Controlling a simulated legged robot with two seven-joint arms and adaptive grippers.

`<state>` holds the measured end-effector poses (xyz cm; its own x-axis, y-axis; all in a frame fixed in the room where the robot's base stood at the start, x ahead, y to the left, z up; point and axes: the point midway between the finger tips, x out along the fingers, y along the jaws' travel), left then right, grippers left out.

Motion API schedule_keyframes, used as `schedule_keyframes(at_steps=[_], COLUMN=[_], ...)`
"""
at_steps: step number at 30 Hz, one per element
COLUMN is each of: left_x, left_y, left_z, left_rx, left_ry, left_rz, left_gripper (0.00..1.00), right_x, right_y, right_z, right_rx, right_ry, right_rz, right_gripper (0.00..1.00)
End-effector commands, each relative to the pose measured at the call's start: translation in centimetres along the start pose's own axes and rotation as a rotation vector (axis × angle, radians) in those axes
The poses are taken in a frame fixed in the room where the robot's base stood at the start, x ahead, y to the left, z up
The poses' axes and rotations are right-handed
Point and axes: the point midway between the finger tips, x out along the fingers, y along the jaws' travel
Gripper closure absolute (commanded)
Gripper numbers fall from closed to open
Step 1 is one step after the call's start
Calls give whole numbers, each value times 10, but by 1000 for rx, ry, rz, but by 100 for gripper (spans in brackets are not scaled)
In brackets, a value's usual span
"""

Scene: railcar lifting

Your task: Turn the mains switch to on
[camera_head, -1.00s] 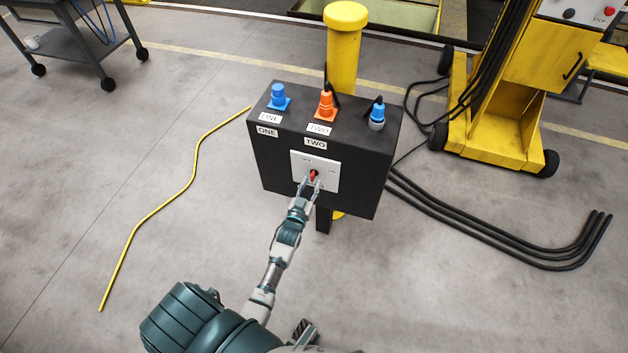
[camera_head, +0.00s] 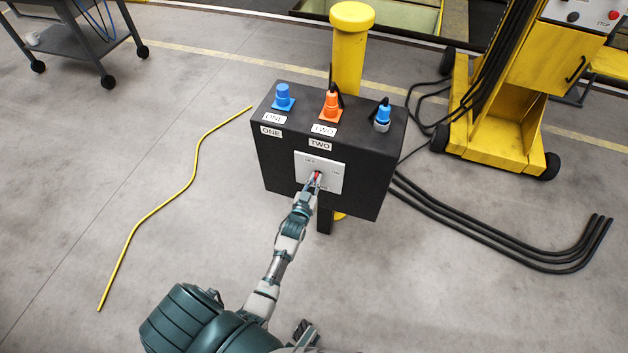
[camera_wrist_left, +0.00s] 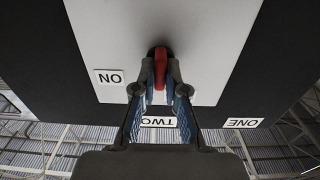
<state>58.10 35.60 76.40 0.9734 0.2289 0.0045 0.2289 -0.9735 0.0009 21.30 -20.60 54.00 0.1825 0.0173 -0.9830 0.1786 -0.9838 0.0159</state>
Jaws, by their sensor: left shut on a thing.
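The mains switch is a red handle (camera_head: 318,175) on a white plate (camera_head: 333,183) on the front of a black box (camera_head: 275,160). The plate has a label at its top and one at its right; the wrist view shows ON upside down at left. My left gripper (camera_head: 314,181) is at the handle, its fingers closed on both sides of it. In the wrist view the red handle (camera_wrist_left: 160,68) stands upright in the picture between the fingertips (camera_wrist_left: 160,90), in front of a dark round hub. The handle's exact angle is hard to tell.
The box carries blue and orange plugs (camera_head: 331,105) on top and stands before a yellow post (camera_head: 349,55). Black cables (camera_head: 500,240) lie at right by a yellow machine (camera_head: 495,130). A yellow cable (camera_head: 190,180) lies at left. A grey cart (camera_head: 75,45) stands far left.

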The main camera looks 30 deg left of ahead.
Motion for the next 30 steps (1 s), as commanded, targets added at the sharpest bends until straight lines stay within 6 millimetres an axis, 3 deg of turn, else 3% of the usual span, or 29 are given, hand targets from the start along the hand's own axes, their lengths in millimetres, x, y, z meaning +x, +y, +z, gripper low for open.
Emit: schedule_keyframes(at_steps=[6, 11, 21, 30], left_x=[0, 0, 0, 0], left_y=[-3, -2, -1, 0], left_z=[2, 2, 3, 6], left_rx=[56, 149, 457, 731], left_ry=[-7, -9, -10, -12], left_rz=[-5, -4, -2, -1], left_gripper=[100, 100, 100, 100], right_x=[2, 17, 36, 40], right_y=[-1, 2, 0, 0], right_z=[0, 9, 20, 22], right_rx=[0, -3, -5, -5], right_ry=[7, -9, -15, -15], right_rz=[-2, 3, 1, 0], right_gripper=[38, 38, 38, 38])
